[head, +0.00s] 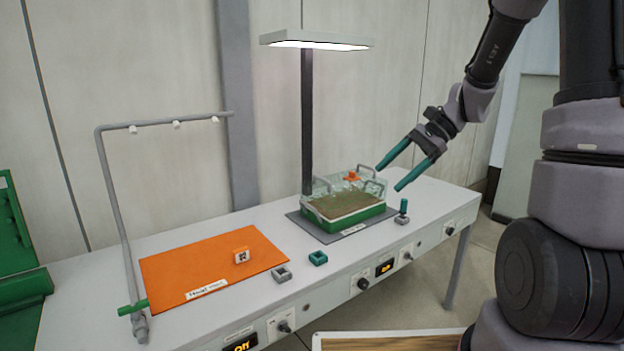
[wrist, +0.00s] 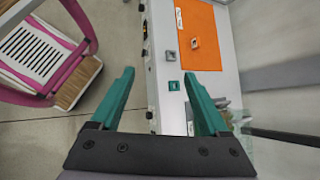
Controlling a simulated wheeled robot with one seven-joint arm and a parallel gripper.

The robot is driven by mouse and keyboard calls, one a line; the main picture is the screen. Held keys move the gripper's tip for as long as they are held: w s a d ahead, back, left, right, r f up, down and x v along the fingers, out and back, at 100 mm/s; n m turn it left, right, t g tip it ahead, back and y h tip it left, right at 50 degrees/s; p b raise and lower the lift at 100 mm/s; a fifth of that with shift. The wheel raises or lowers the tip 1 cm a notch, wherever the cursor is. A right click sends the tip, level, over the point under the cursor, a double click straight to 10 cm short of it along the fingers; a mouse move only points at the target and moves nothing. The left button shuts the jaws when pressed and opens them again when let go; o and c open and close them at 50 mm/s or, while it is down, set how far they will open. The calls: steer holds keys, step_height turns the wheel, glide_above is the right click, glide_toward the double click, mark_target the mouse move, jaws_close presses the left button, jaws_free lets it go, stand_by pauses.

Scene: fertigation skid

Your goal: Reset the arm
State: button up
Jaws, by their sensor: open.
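My gripper (head: 405,168) is open and empty, with its two teal fingers spread above the right part of the bench (head: 218,235). In the wrist view my gripper (wrist: 160,85) also shows nothing between the fingers. It is apart from the green and clear tray (head: 345,222), which stands below and to its left under the lamp. An orange piece (head: 352,176) is at the back of the tray.
An orange mat (head: 205,275) with a small orange and white block (head: 241,255) lies left. A grey square piece (head: 281,275), a teal one (head: 318,258) and a small teal-topped piece (head: 403,210) stand near the front edge. A lamp (head: 318,38) and a pipe frame (head: 112,210) rise from the bench.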

steer(key=s+d+r+n+t+h, duration=0.2)
steer(key=s+r+n+t+h, duration=0.1)
steer(key=s+r, duration=0.4)
steer(key=s+d+r+n+t+h, duration=0.3)
steer(key=s+r+n+t+h, duration=0.1)
steer(key=s+r, duration=0.3)
steer(key=shift+s+d+r+t, duration=0.25)
steer(key=shift+r+t, duration=0.15)
steer(key=shift+r, duration=0.15)
